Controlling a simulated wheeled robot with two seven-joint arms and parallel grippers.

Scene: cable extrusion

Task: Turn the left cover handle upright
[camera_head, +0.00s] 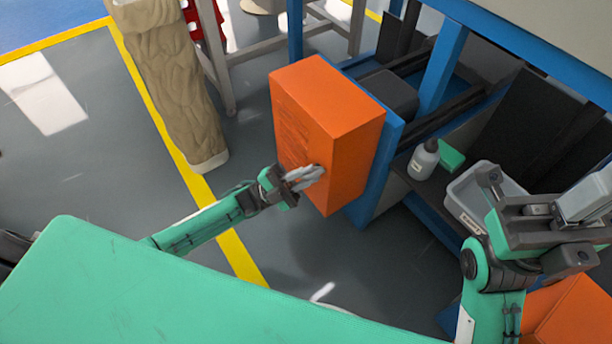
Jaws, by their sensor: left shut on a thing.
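The left cover is an orange box-shaped cover (345,115) on the side of a blue machine frame. My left gripper (304,177) reaches in from the left and is shut at the lower front face of this cover. The handle there is mostly hidden by the fingers, so its angle cannot be told. My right gripper (574,203) is at the right edge, partly cut off, above a grey bin and apart from the left cover. Its fingers do not show clearly. Part of another orange cover (575,315) shows at the lower right.
A white bottle (424,160) and a green block (451,157) stand on the dark machine shelf beside a grey bin (462,195). A blue post (443,68) rises behind.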

